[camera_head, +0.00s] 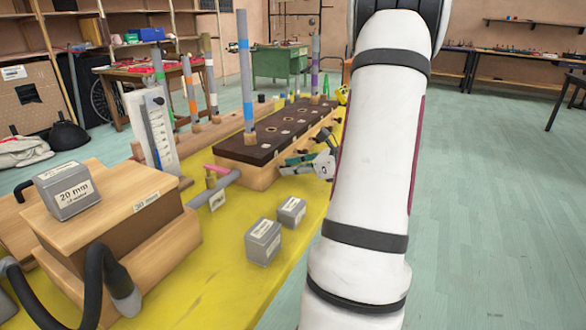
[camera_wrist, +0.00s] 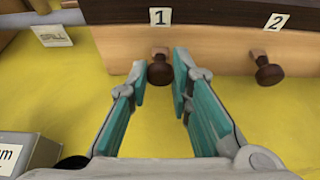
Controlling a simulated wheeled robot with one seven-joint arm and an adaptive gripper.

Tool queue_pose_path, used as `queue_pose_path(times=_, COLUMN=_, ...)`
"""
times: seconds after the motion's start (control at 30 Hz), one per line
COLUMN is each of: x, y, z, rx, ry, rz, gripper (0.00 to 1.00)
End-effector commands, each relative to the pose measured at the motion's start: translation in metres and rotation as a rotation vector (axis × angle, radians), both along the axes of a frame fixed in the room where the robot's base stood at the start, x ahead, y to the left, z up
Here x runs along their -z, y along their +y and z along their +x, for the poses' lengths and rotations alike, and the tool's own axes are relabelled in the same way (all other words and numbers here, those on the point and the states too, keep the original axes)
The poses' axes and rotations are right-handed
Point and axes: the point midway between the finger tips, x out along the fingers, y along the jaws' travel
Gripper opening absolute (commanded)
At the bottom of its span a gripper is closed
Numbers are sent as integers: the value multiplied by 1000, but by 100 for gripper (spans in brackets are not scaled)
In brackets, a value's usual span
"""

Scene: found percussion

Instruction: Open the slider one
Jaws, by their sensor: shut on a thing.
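My gripper (camera_wrist: 160,82) is shut on this knob, with a teal-padded finger on either side. In the head view, the wooden box (camera_head: 246,171) has a dark top with round holes, and my gripper (camera_head: 312,163) is at its right side. The knob at the gripper is too small to make out there.
A second knob (camera_wrist: 268,71) under label "2" (camera_wrist: 277,21) sticks out to the right. Two grey blocks, one nearer (camera_head: 263,243) and one farther (camera_head: 291,212), stand on the yellow tabletop (camera_head: 215,290).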

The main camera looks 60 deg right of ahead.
Motion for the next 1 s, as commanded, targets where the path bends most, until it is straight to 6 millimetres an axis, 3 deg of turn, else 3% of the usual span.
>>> queue_pose_path(times=0.23, x=0, y=-3, z=-29, rx=4, ry=2, rz=2, gripper=0)
queue_pose_path(times=0.47, x=1, y=-3, z=-29, rx=3, ry=2, rz=1, gripper=0)
queue_pose_path(times=0.5, x=1, y=-3, z=-29, rx=2, ry=2, rz=0, gripper=24)
queue_pose_path(times=0.57, x=1, y=-3, z=-29, rx=2, ry=2, rz=0, gripper=38)
queue_pose_path(times=1.0, x=-3, y=-4, z=-36, rx=2, ry=1, rz=-1, gripper=39)
